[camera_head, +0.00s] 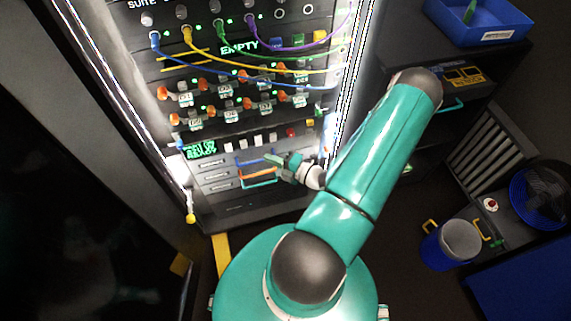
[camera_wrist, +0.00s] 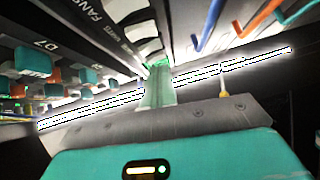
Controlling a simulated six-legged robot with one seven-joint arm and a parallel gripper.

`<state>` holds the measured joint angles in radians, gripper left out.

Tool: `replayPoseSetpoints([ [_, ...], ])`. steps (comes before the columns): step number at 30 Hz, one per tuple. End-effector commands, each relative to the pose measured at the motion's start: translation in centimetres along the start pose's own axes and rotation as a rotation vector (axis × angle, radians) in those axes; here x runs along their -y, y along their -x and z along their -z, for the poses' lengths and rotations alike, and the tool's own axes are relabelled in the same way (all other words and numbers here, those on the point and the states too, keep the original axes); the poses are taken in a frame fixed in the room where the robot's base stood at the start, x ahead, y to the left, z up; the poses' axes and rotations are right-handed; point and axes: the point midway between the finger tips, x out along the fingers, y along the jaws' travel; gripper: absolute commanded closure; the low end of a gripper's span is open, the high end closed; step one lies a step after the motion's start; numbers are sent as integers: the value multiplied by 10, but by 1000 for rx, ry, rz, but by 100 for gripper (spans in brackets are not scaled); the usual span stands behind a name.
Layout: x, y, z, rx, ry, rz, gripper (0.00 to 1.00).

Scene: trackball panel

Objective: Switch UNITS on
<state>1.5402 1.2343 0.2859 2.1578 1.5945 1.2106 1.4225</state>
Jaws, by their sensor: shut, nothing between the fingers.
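A row of small white switches (camera_head: 243,143) runs across the lower part of the rack, right of a green-lit display (camera_head: 199,149). In the wrist view, several pale switches (camera_wrist: 140,31) stand on a dark strip with the label FANS (camera_wrist: 88,12). My gripper (camera_head: 272,158) is shut and empty, just below the switch row. In the wrist view, my gripper's fingers (camera_wrist: 158,72) are together, with the tips close to the end of the pale switches. I cannot tell whether they touch.
Blue and orange drawer handles (camera_head: 258,175) stick out just below my gripper. Orange and grey knobs (camera_head: 205,111) and looping coloured cables (camera_head: 262,70) are above. A bright light strip (camera_head: 347,90) edges the rack's right side. A blue bin (camera_head: 480,20) stands at upper right.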

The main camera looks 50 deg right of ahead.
Motion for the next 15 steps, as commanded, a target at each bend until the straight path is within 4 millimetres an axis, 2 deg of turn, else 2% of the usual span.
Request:
replayPoseSetpoints([
  [2, 0, -16, -1, -2, 1, -1, 100],
  [6, 0, -29, -18, -1, 2, -1, 100],
  [15, 0, -39, -28, -1, 0, 1, 100],
])
